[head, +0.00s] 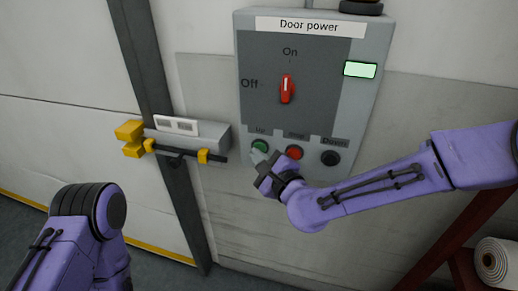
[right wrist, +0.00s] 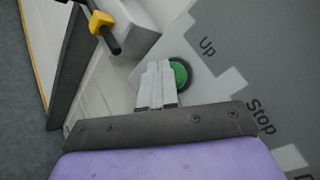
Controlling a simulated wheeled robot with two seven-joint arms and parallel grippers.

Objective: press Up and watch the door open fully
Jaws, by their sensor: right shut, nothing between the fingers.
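The grey "Door power" box (head: 368,110) hangs on the wall, with its red rotary switch (head: 287,88) upright toward On and a lit pale green indicator (head: 360,69). Below are the green Up button (head: 261,146), the red Stop button (head: 294,152) and the black Down button (head: 330,158). My right gripper (head: 259,157) is shut and empty, its tips at the Up button. In the right wrist view, the fingertips (right wrist: 160,68) overlap the green button (right wrist: 180,75); contact is unclear. The white door (head: 70,130) has its yellow lower edge (head: 150,247) near the floor.
A grey bracket (head: 215,135) with a black bar and yellow parts sits by the dark door post (head: 160,100), left of the box. A white roll (head: 497,262) lies on a reddish rack at the lower right. My left arm shows at the lower left.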

